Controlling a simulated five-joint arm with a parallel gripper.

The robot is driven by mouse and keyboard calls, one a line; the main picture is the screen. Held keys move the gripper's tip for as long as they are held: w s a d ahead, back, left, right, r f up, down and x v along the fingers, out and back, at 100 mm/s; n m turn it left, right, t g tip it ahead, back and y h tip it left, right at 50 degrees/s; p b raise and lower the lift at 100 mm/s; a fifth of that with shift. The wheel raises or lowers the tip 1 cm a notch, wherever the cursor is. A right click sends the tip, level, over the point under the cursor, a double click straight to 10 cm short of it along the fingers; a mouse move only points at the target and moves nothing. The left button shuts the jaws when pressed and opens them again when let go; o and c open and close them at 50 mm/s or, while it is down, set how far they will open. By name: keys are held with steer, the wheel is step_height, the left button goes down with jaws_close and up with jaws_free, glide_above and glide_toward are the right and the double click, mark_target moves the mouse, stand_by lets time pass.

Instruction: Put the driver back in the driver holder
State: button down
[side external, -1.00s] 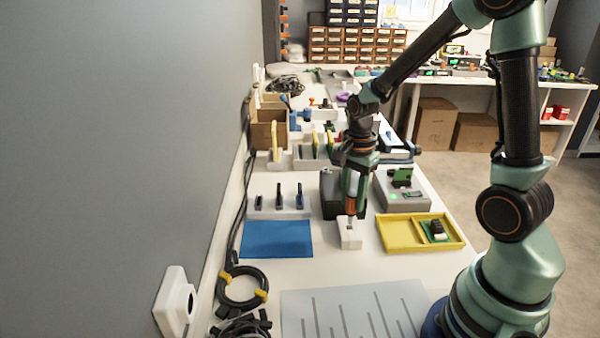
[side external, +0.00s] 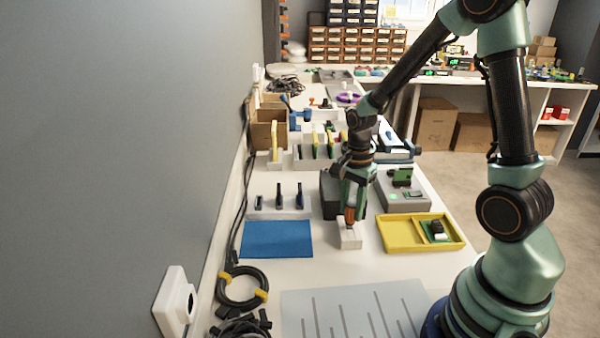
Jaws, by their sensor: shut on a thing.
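My gripper (side external: 354,203) is shut on the driver and points down over the driver holder. The driver (side external: 350,217) is upright, and only its orange handle shows below my fingers. The driver holder (side external: 349,238) is a small white block on the table, directly under the driver. The handle's lower end is at the top of the holder. No shaft shows between them, so it appears to be inside the holder. Whether the handle touches the block is too small to tell.
A black box (side external: 329,196) stands close behind on the left. A yellow tray (side external: 402,235) lies to the right, with a grey device (side external: 401,190) behind it. A blue mat (side external: 277,239) lies left. A grey slotted sheet (side external: 352,308) lies in front.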

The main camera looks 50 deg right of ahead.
steer(key=shift+f, duration=0.4)
steer(key=shift+c, duration=2.4)
jaws_free()
steer(key=shift+r, duration=0.1)
step_height(320, 180, up, 12)
steer(key=s+a+r+n+t, duration=0.2)
steer(key=a+r+n, duration=0.1)
steer(key=n, duration=0.6)
steer(key=s+a+r+n+t, duration=0.2)
steer(key=a+n, duration=0.4)
steer(key=n, duration=0.3)
step_height(320, 180, up, 2)
steer(key=shift+s+r+t, duration=0.15)
steer(key=shift+s+t, duration=0.25)
steer(key=shift+t, duration=0.4)
